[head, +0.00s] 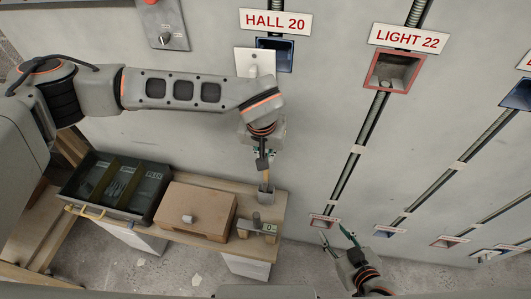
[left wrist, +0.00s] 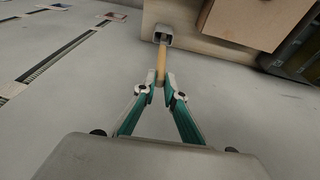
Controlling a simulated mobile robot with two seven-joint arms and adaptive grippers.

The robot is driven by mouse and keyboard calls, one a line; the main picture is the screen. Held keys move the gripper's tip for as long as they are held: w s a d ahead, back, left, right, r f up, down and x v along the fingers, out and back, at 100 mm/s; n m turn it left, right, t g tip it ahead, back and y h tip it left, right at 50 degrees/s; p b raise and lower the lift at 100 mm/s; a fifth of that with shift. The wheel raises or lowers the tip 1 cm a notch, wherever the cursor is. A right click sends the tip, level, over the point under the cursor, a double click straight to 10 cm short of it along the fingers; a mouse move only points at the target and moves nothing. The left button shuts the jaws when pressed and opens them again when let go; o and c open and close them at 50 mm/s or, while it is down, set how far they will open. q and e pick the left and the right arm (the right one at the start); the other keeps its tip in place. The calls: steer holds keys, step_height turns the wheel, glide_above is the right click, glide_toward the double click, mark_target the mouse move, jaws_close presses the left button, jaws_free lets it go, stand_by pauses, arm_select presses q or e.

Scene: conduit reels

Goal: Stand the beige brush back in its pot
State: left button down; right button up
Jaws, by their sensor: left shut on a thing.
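The beige brush (head: 265,179) is held upright between the fingers of my left gripper (head: 263,160). The left wrist view shows the shut fingers (left wrist: 160,82) around the beige brush (left wrist: 161,62). The grey pot (head: 266,195) stands at the right end of the wooden bench, directly below the brush. In the left wrist view the brush's far end lines up with the open mouth of the pot (left wrist: 163,34); I cannot tell how far inside it is. My right gripper (head: 333,234) is open and empty, low in front of the wall.
The bench also bears a dark tray (head: 72,190), a brown box (head: 197,210) and a small grey device (head: 258,228). Several conduits run down the wall, with red and blue boxes such as the LIGHT 22 box (head: 393,72). The floor right of the bench is clear.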

arm_select(q)
steer(key=shift+f, duration=0.1)
steer(key=c, duration=2.1)
jaws_free()
steer(key=shift+r, duration=0.3)
steer(key=v, duration=1.1)
steer(key=shift+r+b, duration=0.3)
steer(key=shift+s, duration=0.15)
